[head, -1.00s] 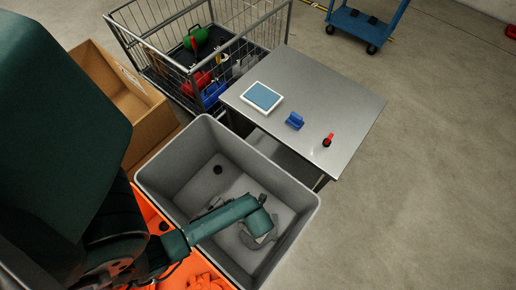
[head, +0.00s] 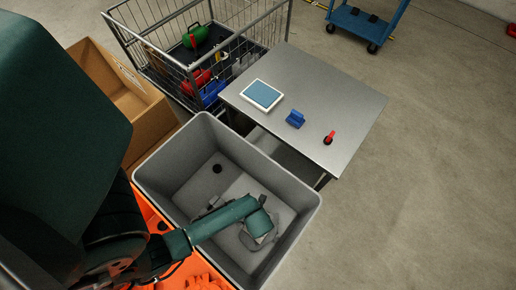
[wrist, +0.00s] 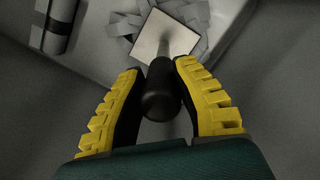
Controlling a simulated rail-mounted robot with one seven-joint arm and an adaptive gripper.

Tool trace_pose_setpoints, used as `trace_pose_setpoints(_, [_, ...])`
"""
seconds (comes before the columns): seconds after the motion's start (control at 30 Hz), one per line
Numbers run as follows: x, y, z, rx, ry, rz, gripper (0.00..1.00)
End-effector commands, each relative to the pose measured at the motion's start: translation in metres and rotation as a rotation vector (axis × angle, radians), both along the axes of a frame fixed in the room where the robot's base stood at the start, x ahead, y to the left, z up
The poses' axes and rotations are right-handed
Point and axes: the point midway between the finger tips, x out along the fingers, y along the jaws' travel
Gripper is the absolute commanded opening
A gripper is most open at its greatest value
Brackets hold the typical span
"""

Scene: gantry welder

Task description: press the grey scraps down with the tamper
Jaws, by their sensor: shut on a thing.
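The tamper has a dark round handle (wrist: 161,92) and a pale square plate (wrist: 166,36); it shows in the wrist view. My gripper (wrist: 158,75), with yellow-backed fingers, is shut on the handle. The plate is over the grey scraps (wrist: 195,14), which are flat strips showing around its far edge. I cannot tell whether the plate presses on them. In the head view my arm reaches into the grey bin (head: 181,160) and largely hides the gripper, the tamper and the scraps.
A dark cylinder with light bands (wrist: 56,22) lies near the scraps. The bin walls stand close around my arm. Beside the bin are a steel table (head: 345,97) with a blue-topped pad (head: 262,95), a blue block (head: 295,119) and a red-handled item (head: 329,138), a wire cage (head: 150,52) and a cardboard box (head: 143,125).

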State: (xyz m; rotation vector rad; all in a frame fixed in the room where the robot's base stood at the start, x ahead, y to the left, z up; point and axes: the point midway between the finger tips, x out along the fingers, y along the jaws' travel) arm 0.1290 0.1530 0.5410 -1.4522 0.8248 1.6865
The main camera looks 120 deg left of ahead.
Motion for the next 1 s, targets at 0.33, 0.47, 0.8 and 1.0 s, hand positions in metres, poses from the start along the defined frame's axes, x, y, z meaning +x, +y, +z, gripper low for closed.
trace_pose_setpoints(0.33, [0.0,0.0,-0.004,0.001,-0.001,0.0,0.0])
trace_pose_setpoints(0.47, [0.0,0.001,0.003,0.001,0.0,0.0,0.0])
trace_pose_setpoints(0.8, [0.0,0.001,0.044,0.001,0.0,0.0,0.0])
trace_pose_setpoints(1.0, [0.0,0.0,0.066,0.001,-0.001,0.0,0.0])
